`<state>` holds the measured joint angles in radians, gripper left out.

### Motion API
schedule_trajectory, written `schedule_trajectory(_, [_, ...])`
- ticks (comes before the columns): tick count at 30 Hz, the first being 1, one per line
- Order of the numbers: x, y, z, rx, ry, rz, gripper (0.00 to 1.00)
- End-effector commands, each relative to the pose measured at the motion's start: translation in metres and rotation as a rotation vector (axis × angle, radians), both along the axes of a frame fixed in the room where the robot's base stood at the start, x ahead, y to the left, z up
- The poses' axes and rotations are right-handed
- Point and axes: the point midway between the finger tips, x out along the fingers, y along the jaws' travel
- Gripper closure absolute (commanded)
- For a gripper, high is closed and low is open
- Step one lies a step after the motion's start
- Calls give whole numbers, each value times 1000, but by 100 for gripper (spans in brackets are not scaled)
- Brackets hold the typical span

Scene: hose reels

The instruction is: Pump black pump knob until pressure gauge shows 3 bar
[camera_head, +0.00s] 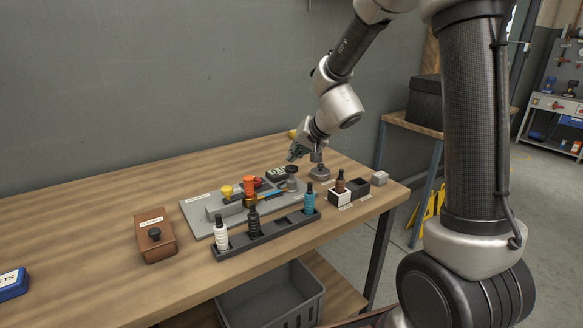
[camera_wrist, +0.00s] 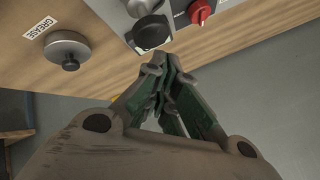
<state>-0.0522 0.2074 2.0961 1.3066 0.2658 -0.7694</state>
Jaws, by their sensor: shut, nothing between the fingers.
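The black pump knob (camera_head: 291,169) stands upright on a grey cylinder at the right end of a grey panel (camera_head: 196,217). In the wrist view the black knob (camera_wrist: 152,34) is just beyond my fingertips, with a gap in the picture. My gripper (camera_head: 293,156) is shut and empty, above and behind the knob; its green-sided fingers (camera_wrist: 166,64) are together in the wrist view. A small dark display (camera_head: 276,174) sits on the panel beside the knob and may be the pressure gauge; its reading is too small to tell. A red knob (camera_wrist: 200,11) is on the panel too.
A grey grease tin (camera_head: 319,174) stands right of the panel. In front, a dark rack (camera_head: 266,234) holds several bottles. Small bins (camera_head: 340,198) are at the right. A brown box (camera_head: 156,243) is at the left. The wall is behind.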

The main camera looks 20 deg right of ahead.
Motion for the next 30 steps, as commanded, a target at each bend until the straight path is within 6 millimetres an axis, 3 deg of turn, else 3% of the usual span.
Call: schedule_trajectory(30, [0, 0, -13, 0, 2, -1, 100])
